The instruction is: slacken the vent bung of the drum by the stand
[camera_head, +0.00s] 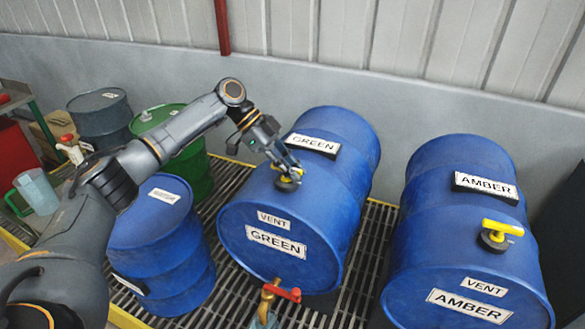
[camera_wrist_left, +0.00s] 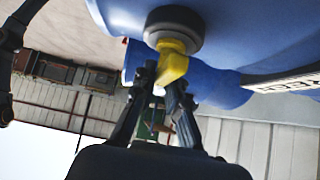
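The GREEN drum (camera_head: 345,185) is a blue drum lying on its side with GREEN and VENT labels. Its vent bung (camera_head: 290,185) has a dark round base and a yellow handle, largely covered by my gripper in the head view. My left gripper (camera_head: 288,172) is at this bung. In the left wrist view, the bung's yellow handle (camera_wrist_left: 173,62) sits between the two fingertips of the left gripper (camera_wrist_left: 163,82), which appear closed on it. The AMBER drum (camera_head: 455,220) lies to the right, its yellow-handled bung (camera_head: 497,234) untouched. My right gripper is not in view.
A brass tap with a red lever (camera_head: 282,292) is at the GREEN drum's lower front. An upright blue drum (camera_head: 160,255), a green drum (camera_head: 185,160) and a dark drum (camera_head: 100,120) stand left on the grating. A clear jug (camera_head: 37,190) is at far left.

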